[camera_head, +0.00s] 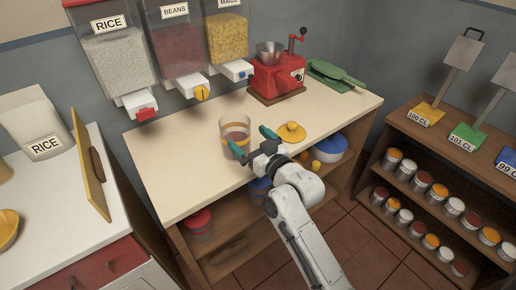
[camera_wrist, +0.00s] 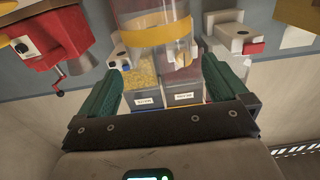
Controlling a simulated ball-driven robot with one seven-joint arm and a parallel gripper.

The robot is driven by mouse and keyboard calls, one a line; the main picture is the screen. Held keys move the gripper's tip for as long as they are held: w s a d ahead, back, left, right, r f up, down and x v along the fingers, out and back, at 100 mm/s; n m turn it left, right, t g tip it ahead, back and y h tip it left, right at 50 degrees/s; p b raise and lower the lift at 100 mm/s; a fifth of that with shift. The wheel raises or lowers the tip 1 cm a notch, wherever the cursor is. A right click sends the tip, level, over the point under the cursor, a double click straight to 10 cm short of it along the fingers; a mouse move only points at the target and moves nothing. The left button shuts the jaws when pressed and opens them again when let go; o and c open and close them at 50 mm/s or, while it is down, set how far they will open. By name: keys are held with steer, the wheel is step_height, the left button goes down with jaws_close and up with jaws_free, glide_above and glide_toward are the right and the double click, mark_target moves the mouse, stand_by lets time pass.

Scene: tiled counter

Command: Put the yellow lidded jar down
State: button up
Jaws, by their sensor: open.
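A clear jar (camera_head: 235,124) with a yellow band and reddish-brown contents stands upright on the pale counter (camera_head: 190,178). Its top looks open. A yellow knobbed lid (camera_head: 292,132) lies on the counter to its right. In the wrist view the clear jar (camera_wrist: 157,34) shows beyond and between the open fingertips (camera_wrist: 165,70). I cannot tell whether a finger touches it; nothing is gripped.
Rice, beans and maize dispensers (camera_head: 175,40) hang on the wall behind. A red grinder (camera_head: 276,77) and a green scoop (camera_head: 335,75) stand at the counter's back right. Small cans fill the right shelf (camera_head: 420,145). The counter's left front is clear.

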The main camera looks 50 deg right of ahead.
steer(key=s+a+f+n+g+y, duration=0.2)
steer(key=s+a+f+g+y, duration=0.45)
steer(key=s+a+f, duration=0.65)
steer(key=s+a+f+g+h, duration=0.1)
steer(key=s+f+g, duration=0.1)
steer(key=s+g, duration=0.3)
steer(key=s+a+f+g, duration=0.1)
steer(key=s+f+g, duration=0.2)
steer(key=s, duration=0.6)
steer(key=shift+n+g+h, duration=0.35)
steer(key=shift+n+g, duration=0.05)
steer(key=shift+g, duration=0.55)
